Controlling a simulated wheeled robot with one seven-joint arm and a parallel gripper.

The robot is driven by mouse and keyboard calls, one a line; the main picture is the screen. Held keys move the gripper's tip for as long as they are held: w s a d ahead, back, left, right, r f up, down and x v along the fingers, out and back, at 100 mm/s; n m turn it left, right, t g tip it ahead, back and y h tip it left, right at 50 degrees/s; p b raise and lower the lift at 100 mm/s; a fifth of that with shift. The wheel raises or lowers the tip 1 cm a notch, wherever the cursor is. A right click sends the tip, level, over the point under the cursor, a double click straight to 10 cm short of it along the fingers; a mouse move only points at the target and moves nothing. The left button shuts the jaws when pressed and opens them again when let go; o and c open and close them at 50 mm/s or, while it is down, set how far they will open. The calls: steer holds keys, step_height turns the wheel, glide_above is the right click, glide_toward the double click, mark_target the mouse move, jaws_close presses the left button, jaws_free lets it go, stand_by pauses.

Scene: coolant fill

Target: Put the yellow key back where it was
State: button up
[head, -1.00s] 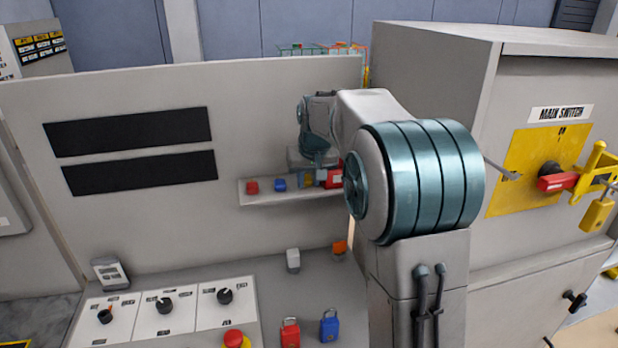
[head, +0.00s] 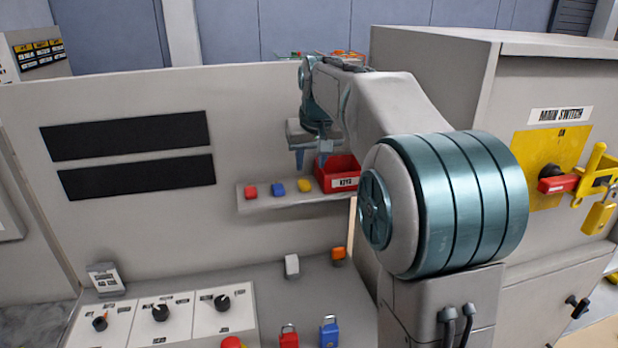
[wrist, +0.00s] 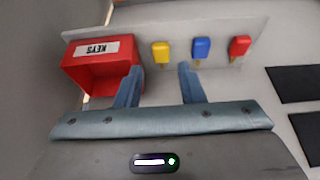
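The yellow key (head: 305,186) rests on the small wall shelf (head: 285,203), to the right of the blue key (head: 278,188) and left of the red KEYS box (head: 340,175). In the wrist view the yellow key (wrist: 161,51) lies beyond my fingertips, between the box (wrist: 100,72) and the blue key (wrist: 201,48). My gripper (head: 311,158) is above the shelf, apart from the yellow key. Its two fingers (wrist: 160,72) are spread with nothing between them.
A red key (head: 251,191) is at the shelf's left end. Below, the bench holds a red padlock (head: 289,337), a blue padlock (head: 329,331) and a switch panel (head: 160,318). A yellow padlock (head: 599,217) hangs at the main switch on the right cabinet.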

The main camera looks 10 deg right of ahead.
steer(key=s+a+f, duration=0.1)
steer(key=s+f, duration=0.1)
steer(key=s, duration=1.4)
steer(key=s+f, duration=1.1)
steer(key=s, duration=0.3)
steer(key=shift+s+a+f+g, duration=0.25)
steer(key=shift+s+a+g, duration=0.05)
steer(key=shift+s+a, duration=0.05)
steer(key=shift+f+b, duration=0.85)
steer(key=shift+f, duration=0.1)
